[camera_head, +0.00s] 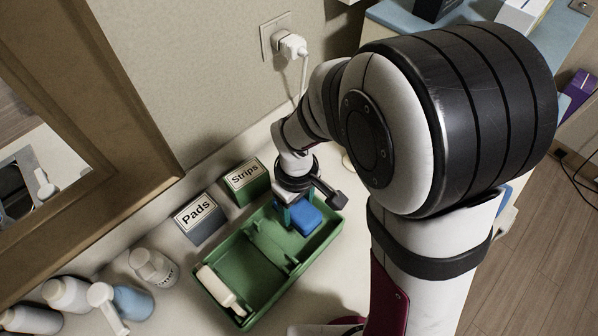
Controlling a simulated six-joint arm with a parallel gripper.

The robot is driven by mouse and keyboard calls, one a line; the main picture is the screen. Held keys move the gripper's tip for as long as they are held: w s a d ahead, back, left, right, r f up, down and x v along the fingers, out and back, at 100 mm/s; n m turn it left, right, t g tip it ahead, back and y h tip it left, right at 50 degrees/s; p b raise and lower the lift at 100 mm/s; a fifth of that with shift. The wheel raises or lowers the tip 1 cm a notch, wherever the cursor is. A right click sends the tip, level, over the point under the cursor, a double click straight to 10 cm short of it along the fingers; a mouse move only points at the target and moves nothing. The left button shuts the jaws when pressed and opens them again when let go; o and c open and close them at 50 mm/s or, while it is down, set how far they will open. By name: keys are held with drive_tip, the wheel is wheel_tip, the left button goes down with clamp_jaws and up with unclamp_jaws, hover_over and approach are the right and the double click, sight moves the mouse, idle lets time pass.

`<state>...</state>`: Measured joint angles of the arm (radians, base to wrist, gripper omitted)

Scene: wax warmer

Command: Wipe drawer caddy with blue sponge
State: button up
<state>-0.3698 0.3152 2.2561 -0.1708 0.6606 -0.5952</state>
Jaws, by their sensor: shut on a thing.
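The drawer caddy (251,296) is a green open tray on the pale counter, with low dividers inside. A white object (219,287) lies in its near left end. The blue sponge (298,219) is at the caddy's far right end, inside its outline. My gripper (290,209) reaches down over that end and is shut on the blue sponge. My wrist hides part of the sponge and the caddy's back rim. I cannot tell whether the sponge touches the caddy floor.
A box marked Pads (199,218) and a green box marked Strips (246,180) stand behind the caddy. Several bottles, including a blue one (132,301), stand at left. A wooden frame (125,130) rises behind them. A plugged-in white cord (304,68) hangs on the wall.

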sight(297, 217)
drive_tip(key=shift+f, duration=2.6)
drive_tip(key=shift+s+a, duration=1.4)
drive_tip(key=shift+s, duration=0.15)
drive_tip(key=shift+f, duration=0.5)
drive_tip(key=shift+w+d, duration=1.45)
drive_tip(key=shift+w, duration=0.15)
